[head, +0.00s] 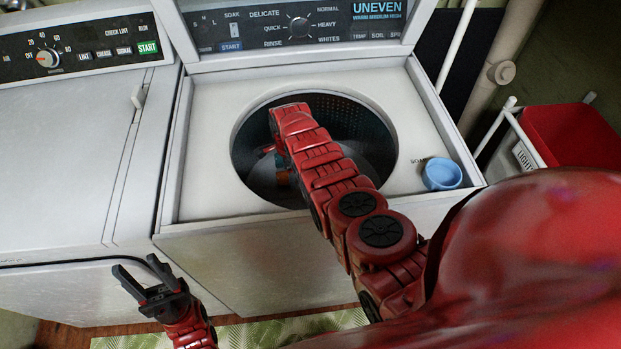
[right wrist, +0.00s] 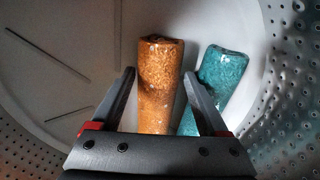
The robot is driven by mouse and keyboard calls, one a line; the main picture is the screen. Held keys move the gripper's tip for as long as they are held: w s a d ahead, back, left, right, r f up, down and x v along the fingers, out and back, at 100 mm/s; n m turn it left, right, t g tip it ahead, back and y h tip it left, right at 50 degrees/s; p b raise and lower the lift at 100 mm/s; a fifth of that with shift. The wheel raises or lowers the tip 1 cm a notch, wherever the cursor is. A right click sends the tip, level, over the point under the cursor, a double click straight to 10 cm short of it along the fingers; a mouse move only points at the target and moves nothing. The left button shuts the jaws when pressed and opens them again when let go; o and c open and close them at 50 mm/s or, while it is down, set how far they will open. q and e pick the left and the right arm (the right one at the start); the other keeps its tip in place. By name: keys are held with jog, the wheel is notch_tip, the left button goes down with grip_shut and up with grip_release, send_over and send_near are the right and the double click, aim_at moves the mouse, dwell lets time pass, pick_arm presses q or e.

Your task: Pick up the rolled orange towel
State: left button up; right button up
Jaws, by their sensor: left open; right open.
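The rolled orange towel (right wrist: 158,85) stands out in the right wrist view, inside the perforated metal washer drum (right wrist: 40,150). My right gripper (right wrist: 160,78) is open, with one finger on each side of the orange towel; I cannot tell whether either finger touches it. A rolled teal towel (right wrist: 220,80) lies just right of the orange one, partly behind the right finger. In the head view my right arm reaches down into the open washer (head: 410,150), and its gripper is hidden there. My left gripper (head: 140,272) is open and empty in front of the machines.
A blue cup (head: 442,174) sits on the washer's right top edge. A dryer (head: 60,150) with a closed top stands at left. A red bin (head: 575,135) in a white frame is at right. A green patterned mat (head: 270,332) lies on the floor.

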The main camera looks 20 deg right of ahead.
jog(key=shift+f, duration=0.8)
jog(key=shift+r, duration=0.1)
jog(key=c, duration=1)
jog(key=shift+c, duration=0.2)
